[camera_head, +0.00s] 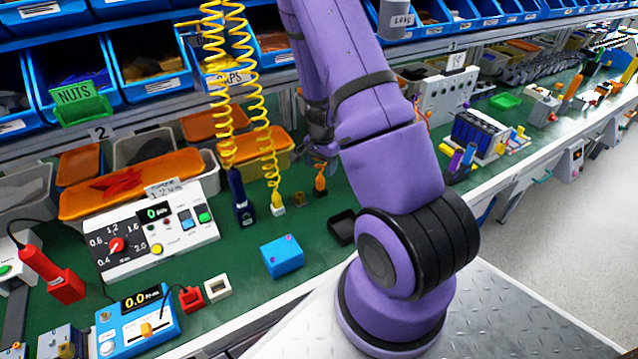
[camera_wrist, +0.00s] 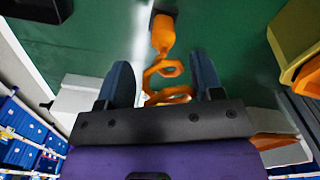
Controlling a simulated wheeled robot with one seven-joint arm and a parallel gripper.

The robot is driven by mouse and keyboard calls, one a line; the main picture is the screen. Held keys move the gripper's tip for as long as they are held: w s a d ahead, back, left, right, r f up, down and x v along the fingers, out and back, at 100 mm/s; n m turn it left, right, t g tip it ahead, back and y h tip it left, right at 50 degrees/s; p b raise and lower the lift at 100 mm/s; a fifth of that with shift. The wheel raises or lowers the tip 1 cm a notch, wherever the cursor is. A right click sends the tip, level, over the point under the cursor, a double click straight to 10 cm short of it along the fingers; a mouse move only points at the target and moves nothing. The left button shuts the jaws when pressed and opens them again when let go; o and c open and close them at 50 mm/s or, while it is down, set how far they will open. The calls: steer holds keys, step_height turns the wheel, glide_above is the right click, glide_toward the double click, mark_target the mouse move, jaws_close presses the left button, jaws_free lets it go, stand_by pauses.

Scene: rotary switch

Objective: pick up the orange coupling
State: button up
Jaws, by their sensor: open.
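The orange coupling (camera_wrist: 162,36) shows in the wrist view, with a rounded body at the top centre and an open hook-like part (camera_wrist: 165,68) below it. It is small in the head view (camera_head: 320,183), just left of my arm above the green bench. My gripper (camera_wrist: 161,70) is open, with one dark blue finger on each side of the hooked part. I cannot tell whether either finger touches it. The gripper is mostly hidden behind my arm in the head view.
Yellow coiled hoses (camera_head: 265,130) hang to the left, with a dark blue tool (camera_head: 239,197) on one. A black tray (camera_head: 342,227) and a blue block (camera_head: 282,256) lie on the green bench. Orange-lidded bins (camera_head: 130,185) and a dial panel (camera_head: 150,229) stand further left.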

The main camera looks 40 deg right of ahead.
mark_target(320, 182)
steer(key=shift+w+a+f, duration=0.1)
steer(key=shift+f, duration=1.75)
steer(key=shift+w+a+f, duration=0.1)
steer(key=shift+f, duration=1.7)
steer(key=c, duration=1)
steer(key=shift+r, duration=0.15)
